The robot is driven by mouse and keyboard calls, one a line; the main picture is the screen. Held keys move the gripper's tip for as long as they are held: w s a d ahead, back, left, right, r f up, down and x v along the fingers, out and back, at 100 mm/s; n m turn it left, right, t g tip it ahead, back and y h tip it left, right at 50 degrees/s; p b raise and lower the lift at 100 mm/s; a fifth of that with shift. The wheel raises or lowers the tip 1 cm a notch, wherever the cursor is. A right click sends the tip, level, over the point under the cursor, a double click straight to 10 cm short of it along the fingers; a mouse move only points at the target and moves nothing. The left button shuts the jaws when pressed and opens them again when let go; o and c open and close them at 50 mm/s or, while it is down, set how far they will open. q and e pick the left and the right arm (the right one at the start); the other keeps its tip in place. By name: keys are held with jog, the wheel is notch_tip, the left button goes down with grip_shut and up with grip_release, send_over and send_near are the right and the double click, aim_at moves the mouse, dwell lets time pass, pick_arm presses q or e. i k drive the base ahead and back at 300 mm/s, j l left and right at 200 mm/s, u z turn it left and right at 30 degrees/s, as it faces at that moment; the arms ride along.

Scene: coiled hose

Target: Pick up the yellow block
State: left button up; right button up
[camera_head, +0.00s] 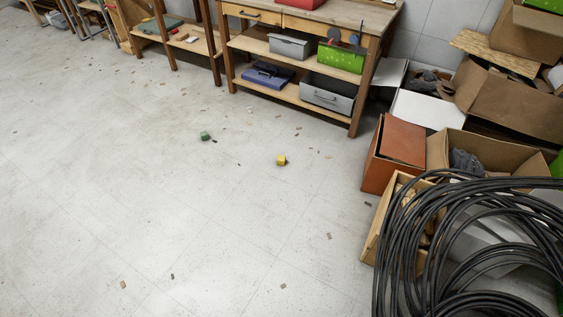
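A small yellow block (281,160) lies on the grey tiled floor, in front of the workbench and left of the boxes. It looks very small from here. Nothing touches it and it is fully visible. Neither of my grippers shows in the head view.
A green block (205,136) lies on the floor to the left. Wood chips are scattered about. A wooden workbench (360,82) stands behind. Cardboard boxes (402,142) and a coiled black hose (415,275) fill the right side. The floor (150,220) at left and front is largely clear.

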aim_at(280, 160)
jog(key=z, duration=0.45)
jog(key=i+j+z, duration=0.4)
jog(key=j, duration=0.2)
jog(key=i+j+z, duration=0.2)
jog(key=j, duration=0.15)
jog(key=i+j+z, duration=0.2)
jog(key=j, duration=0.15)
jog(key=i+j+z, duration=0.2)
jog(key=j, duration=0.2)
jog(key=k+l, duration=0.05)
jog(key=k, duration=0.05)
